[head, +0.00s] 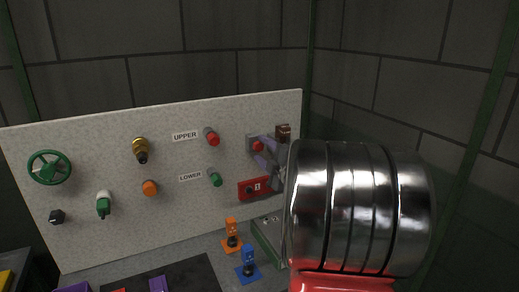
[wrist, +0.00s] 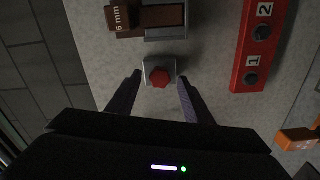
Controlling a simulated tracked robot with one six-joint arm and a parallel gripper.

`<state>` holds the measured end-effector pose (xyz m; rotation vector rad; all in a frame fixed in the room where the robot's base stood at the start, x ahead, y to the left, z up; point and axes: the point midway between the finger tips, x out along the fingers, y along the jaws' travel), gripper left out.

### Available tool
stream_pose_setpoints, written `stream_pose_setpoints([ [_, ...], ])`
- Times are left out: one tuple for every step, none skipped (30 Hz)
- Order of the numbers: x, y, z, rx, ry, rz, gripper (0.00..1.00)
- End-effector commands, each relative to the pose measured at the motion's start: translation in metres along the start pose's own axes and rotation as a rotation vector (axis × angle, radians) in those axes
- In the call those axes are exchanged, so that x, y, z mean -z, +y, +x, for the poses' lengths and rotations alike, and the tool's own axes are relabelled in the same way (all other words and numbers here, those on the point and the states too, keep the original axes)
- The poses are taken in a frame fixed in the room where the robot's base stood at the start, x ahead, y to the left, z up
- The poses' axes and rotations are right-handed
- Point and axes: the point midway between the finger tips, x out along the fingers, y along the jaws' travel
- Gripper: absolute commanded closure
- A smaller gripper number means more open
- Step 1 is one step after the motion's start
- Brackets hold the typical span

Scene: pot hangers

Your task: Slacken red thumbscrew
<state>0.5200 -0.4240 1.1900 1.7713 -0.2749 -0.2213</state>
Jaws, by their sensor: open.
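A red faceted thumbscrew (wrist: 160,77) sits on a small grey block (wrist: 153,64) in the upper middle of the wrist view. In the head view the red thumbscrew (head: 258,146) is at the right side of the upright panel, partly behind my gripper. My gripper (wrist: 159,79) is open, with one dark finger on each side of the thumbscrew. Gaps show between the fingers and the screw in the wrist view. Whether the tips are level with the screw head in depth I cannot tell.
A brown piece marked 6 mm (wrist: 160,17) is mounted close beyond the screw. A red numbered strip (wrist: 257,50) is to the right. The panel (head: 110,180) also carries a green handwheel (head: 48,168) and red UPPER knob (head: 212,137). Orange (head: 232,235) and blue (head: 247,263) pieces stand below.

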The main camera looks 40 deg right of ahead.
Motion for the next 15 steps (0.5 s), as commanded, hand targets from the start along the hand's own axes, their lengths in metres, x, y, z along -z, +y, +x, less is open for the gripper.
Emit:
stream_pose_setpoints([
  [0.0, 0.001, -0.004, -0.001, -0.001, 0.0, 0.54],
  [0.0, 0.001, -0.006, -0.001, -0.001, 0.0, 0.54],
  [0.0, 0.0, -0.009, -0.001, -0.001, 0.001, 0.54],
  [0.0, 0.0, -0.011, -0.001, -0.001, 0.001, 0.54],
  [-0.001, 0.0, -0.013, -0.001, -0.001, 0.001, 0.54],
  [-0.001, 0.001, -0.016, -0.001, -0.002, 0.0, 0.54],
  [-0.001, 0.001, -0.018, -0.001, -0.001, -0.001, 0.54],
  [-0.001, 0.001, -0.02, -0.001, -0.001, -0.001, 0.54],
  [0.0, 0.0, -0.023, 0.0, -0.001, -0.001, 0.54],
  [0.0, 0.0, -0.025, 0.0, -0.001, 0.0, 0.54],
  [0.0, 0.0, -0.027, 0.0, -0.001, 0.0, 0.54],
  [0.0, 0.0, -0.03, 0.0, -0.001, 0.0, 0.54],
  [0.0, 0.0, -0.031, -0.001, -0.001, -0.001, 0.54],
  [0.0, 0.001, -0.033, -0.001, -0.001, -0.001, 0.54],
  [0.0, 0.001, -0.034, -0.001, -0.001, -0.001, 0.54],
])
